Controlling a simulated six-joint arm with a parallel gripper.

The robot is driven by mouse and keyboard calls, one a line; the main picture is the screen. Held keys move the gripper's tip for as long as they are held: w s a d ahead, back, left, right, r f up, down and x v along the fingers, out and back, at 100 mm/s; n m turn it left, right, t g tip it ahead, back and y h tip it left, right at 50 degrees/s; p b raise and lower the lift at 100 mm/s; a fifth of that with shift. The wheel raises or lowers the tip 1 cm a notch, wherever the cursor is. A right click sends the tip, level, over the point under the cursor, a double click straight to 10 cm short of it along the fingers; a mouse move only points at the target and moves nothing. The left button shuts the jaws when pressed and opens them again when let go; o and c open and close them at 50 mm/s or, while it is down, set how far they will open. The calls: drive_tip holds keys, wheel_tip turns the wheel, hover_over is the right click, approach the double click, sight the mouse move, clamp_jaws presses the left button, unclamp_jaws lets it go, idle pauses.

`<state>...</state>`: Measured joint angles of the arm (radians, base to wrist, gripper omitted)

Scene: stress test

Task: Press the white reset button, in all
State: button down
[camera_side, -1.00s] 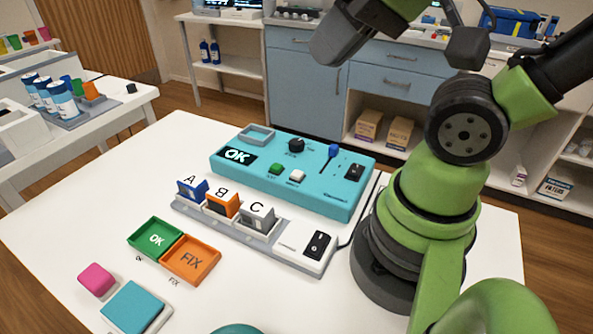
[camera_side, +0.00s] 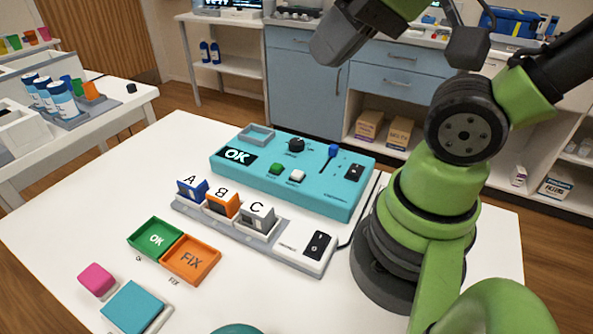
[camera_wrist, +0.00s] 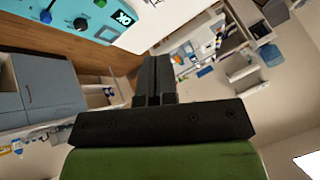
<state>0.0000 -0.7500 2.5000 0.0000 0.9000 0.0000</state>
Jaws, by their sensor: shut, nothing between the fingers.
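The white reset button (camera_side: 297,175) sits on the front of the teal control box (camera_side: 335,201), just right of a green button (camera_side: 275,169). The box's black display reads OK (camera_side: 237,156). A black knob (camera_side: 296,145), a blue-tipped lever (camera_side: 333,151) and a black rocker switch (camera_side: 354,172) are on the same box. My gripper (camera_wrist: 153,80) is shut and empty. In the side view its end (camera_side: 325,50) is high above and behind the box, well apart from the button. Part of the box shows at the wrist view's top left (camera_wrist: 80,12), with the white button not clearly visible.
A grey rail (camera_side: 230,229) holds three blocks marked A, B and C, beside a white unit with a black switch (camera_side: 318,245). Green OK (camera_side: 155,238) and orange FIX (camera_side: 190,259) trays, a pink block (camera_side: 96,279) and a teal pad (camera_side: 132,307) lie in front.

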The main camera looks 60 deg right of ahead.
drive_tip(key=m+g+y, duration=0.3)
drive_tip(key=m+y, duration=0.3)
drive_tip(key=m, duration=2.2)
hover_over(297, 171)
wheel_tip(297, 171, down, 15)
drive_tip(key=shift+f, duration=4.35)
drive_tip(key=shift+f, duration=0.15)
drive_tip(key=shift+f, duration=0.25)
